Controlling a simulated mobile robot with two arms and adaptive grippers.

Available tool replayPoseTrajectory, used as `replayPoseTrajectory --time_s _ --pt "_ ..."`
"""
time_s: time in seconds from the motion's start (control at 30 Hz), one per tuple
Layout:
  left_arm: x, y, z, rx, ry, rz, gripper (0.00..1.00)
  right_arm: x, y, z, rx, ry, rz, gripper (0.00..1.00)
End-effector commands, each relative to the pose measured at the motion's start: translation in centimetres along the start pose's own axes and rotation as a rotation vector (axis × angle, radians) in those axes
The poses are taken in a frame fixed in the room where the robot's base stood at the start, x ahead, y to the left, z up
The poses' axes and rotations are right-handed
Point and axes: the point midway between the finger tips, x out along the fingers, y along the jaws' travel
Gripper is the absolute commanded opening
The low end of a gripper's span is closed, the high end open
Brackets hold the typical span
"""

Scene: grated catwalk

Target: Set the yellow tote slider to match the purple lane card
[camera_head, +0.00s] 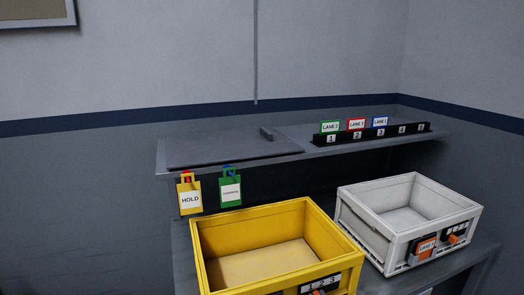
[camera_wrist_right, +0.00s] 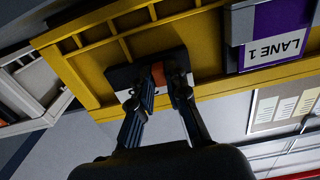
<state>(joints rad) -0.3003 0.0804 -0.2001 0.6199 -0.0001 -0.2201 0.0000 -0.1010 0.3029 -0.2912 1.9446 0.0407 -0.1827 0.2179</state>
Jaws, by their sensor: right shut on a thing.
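The yellow tote (camera_head: 262,218) stands at the bottom middle of the head view, its front cut off by the frame. Its number strip (camera_head: 322,283) shows 1, 2 and 3, with a bit of the orange slider (camera_head: 318,292) below. In the right wrist view the yellow tote (camera_wrist_right: 95,75) appears tilted, with the purple lane card (camera_wrist_right: 280,42) reading LANE 1. My right gripper (camera_wrist_right: 157,92) is shut on the orange slider (camera_wrist_right: 158,74) there. The fingers and dark plate hide which number the slider is at. My left gripper is in neither view.
A white tote (camera_head: 408,215) with an orange lane card (camera_head: 424,247) and its own orange slider (camera_head: 453,238) stands right. Behind, a shelf (camera_head: 225,152) holds a black rack (camera_head: 370,134) with several lane cards. Yellow HOLD (camera_head: 190,200) and green (camera_head: 230,190) tags hang from its edge.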

Motion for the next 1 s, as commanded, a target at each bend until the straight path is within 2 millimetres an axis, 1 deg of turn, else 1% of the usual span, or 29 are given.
replayPoseTrajectory --time_s 0.53,1.0 --pt "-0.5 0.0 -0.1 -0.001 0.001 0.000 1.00 0.0 -1.1 0.0 0.002 0.000 0.000 0.05" --pt "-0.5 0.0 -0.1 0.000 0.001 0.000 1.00 0.0 -1.2 0.0 0.001 0.000 -0.001 0.05"
